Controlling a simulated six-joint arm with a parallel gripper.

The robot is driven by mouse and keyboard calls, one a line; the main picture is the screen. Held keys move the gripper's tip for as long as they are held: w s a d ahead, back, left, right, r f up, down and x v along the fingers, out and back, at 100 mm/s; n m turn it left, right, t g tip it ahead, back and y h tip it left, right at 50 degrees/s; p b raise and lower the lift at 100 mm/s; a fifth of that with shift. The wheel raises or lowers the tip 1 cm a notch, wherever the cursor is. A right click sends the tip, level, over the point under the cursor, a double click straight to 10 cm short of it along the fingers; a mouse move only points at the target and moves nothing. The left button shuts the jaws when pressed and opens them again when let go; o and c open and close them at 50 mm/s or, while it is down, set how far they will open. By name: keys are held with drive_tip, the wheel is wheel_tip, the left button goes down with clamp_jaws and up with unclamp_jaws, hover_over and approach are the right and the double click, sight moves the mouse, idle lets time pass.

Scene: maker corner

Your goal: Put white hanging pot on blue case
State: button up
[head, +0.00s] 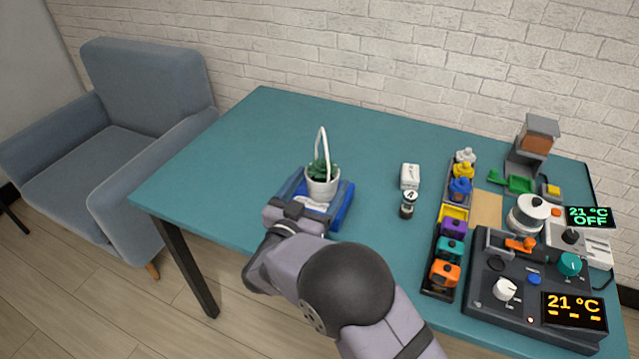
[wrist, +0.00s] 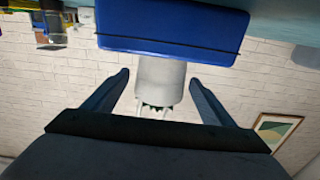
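The white hanging pot (head: 322,188), with a green plant and a tall white loop handle, stands upright on the blue case (head: 341,219) near the table's front left. The wrist view is upside down. There the pot (wrist: 160,82) appears against the edge of the blue case (wrist: 172,30). My gripper (head: 292,210) is low at the front of the case and hides part of it. Its two fingers (wrist: 160,76) are spread, one on each side of the pot, with a visible gap on both sides. The gripper holds nothing.
A white box (head: 410,176) and a small dark-and-white jar (head: 408,205) stand right of the case. Farther right are a tray of coloured blocks (head: 440,262) and a control panel (head: 533,291). The table's left and back are clear.

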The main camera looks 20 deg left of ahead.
drive_tip(key=shift+s+d+f, duration=0.1)
drive_tip(key=shift+f, duration=0.65)
drive_tip(key=shift+r+p, duration=0.45)
drive_tip(key=shift+r, duration=0.1)
drive_tip(key=s+b, duration=0.1)
drive_tip(key=s, duration=1)
drive_tip(key=shift+s+a+r, duration=0.2)
drive_tip(key=shift+s+r, duration=0.05)
drive_tip(key=shift+s, duration=0.1)
